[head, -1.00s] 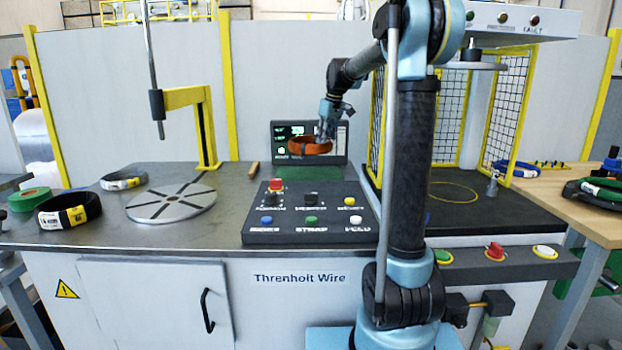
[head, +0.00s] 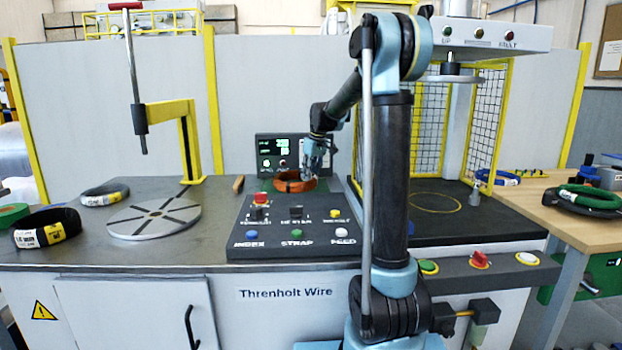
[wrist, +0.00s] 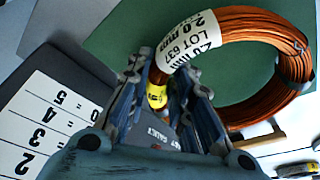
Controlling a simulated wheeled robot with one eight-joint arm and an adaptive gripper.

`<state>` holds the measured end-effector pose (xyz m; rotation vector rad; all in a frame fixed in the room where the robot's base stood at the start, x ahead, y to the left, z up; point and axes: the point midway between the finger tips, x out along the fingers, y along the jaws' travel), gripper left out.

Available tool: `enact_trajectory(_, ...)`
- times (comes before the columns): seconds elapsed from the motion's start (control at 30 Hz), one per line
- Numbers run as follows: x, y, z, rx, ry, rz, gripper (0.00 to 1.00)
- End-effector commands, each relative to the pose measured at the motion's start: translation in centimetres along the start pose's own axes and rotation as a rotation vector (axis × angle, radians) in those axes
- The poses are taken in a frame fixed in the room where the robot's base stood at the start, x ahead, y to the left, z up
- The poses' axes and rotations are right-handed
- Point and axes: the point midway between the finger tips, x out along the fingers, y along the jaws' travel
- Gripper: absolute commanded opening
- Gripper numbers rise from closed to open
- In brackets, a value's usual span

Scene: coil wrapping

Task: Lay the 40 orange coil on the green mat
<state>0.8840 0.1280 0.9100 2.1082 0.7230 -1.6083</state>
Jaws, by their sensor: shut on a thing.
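The orange coil (head: 293,186) is in my gripper (head: 312,172) behind the control panel in the head view. In the wrist view my gripper (wrist: 170,98) is shut on the near side of the coil (wrist: 247,112), by its white label reading 2.0 mm and LOT 637 and a yellow tag. The green mat (wrist: 118,45) lies under the coil there; a strip of the mat (head: 262,185) shows beside the coil in the head view. The coil lies nearly flat over the mat, low down. I cannot tell whether it touches. The panel hides the mat's front.
The button panel (head: 292,228) stands in front of the mat and the display (head: 283,152) behind it. A slotted turntable (head: 153,219), a black coil (head: 47,229) and a grey coil (head: 104,195) are at left. A yellow-framed mesh cage (head: 428,130) is at right.

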Motion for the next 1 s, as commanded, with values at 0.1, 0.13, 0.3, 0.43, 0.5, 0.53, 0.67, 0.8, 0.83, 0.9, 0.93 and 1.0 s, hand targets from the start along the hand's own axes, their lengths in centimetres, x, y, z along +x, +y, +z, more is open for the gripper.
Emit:
enact_trajectory(0.1, 0.7, 0.0, 0.2, 0.001, 0.0, 0.0, 0.0)
enact_trajectory(0.13, 0.7, 0.0, 0.2, 0.001, 0.0, 0.0, 0.0)
enact_trajectory(0.3, 0.8, 0.0, 0.2, 0.0, 0.0, 0.0, 0.25)
enact_trajectory(0.43, 0.8, 0.1, 0.2, 0.001, 0.0, 0.0, 0.41)
enact_trajectory(0.5, 0.8, 0.1, 0.2, 0.001, 0.0, 0.0, 0.41)
enact_trajectory(0.53, 0.8, 0.1, 0.2, 0.001, 0.0, 0.0, 0.41)
enact_trajectory(0.67, 0.7, 0.1, 0.3, 0.002, 0.0, 0.0, 0.41)
enact_trajectory(0.8, 0.2, 0.1, 0.3, 0.002, 0.0, 0.0, 0.41)
enact_trajectory(0.83, 0.0, 0.1, 0.3, 0.002, 0.0, 0.0, 0.41)
enact_trajectory(0.9, -0.9, 0.1, 0.3, 0.002, 0.0, 0.0, 0.41)
enact_trajectory(0.93, -1.4, 0.1, 0.3, 0.002, 0.0, 0.0, 0.41)
enact_trajectory(1.0, -2.6, 0.1, 0.3, 0.002, 0.0, 0.0, 0.41)
